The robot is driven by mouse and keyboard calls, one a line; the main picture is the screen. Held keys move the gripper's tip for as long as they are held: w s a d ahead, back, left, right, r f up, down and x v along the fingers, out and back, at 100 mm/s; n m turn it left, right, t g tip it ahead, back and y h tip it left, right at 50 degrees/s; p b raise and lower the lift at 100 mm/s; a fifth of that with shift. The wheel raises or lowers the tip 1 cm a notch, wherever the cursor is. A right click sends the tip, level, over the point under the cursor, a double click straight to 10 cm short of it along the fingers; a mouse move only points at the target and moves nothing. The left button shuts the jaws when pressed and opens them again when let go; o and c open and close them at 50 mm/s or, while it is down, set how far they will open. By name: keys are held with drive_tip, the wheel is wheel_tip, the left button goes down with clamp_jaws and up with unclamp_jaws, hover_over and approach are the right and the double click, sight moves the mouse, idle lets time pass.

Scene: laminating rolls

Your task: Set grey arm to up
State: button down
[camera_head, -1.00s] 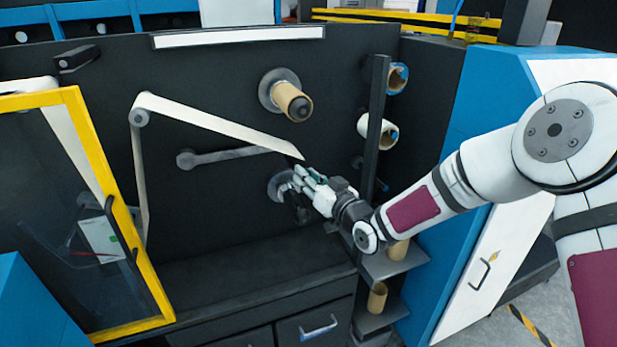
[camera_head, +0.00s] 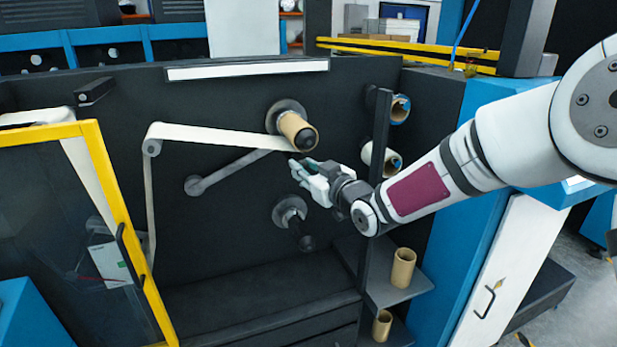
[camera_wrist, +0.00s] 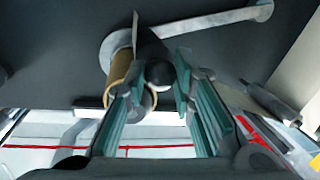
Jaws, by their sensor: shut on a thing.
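The grey arm (camera_head: 235,172) is a lever on the dark panel. It slopes up to the right from its pivot at the left, and its right end is at my gripper. My gripper (camera_head: 297,168) is just below the upper cardboard core (camera_head: 294,127) on its spindle. In the wrist view the teal fingers of my gripper (camera_wrist: 166,80) stand either side of a dark round knob (camera_wrist: 157,74) at the end of the grey arm (camera_wrist: 190,30). The fingers are shut on this end. They hide part of the contact.
A white film strip (camera_head: 215,137) runs from a roller to near the core. A bare lower spindle (camera_head: 290,212) sits below my gripper. A dark post (camera_head: 376,150) and shelf with cores (camera_head: 402,267) stand right. A yellow-framed door (camera_head: 110,190) is left.

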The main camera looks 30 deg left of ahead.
drive_tip(key=c, duration=1.3)
unclamp_jaws()
drive_tip(key=shift+f, duration=0.1)
drive_tip(key=shift+c, duration=0.2)
drive_tip(key=f+v, duration=0.1)
drive_tip(key=v, duration=1.1)
drive_tip(key=shift+r, duration=0.5)
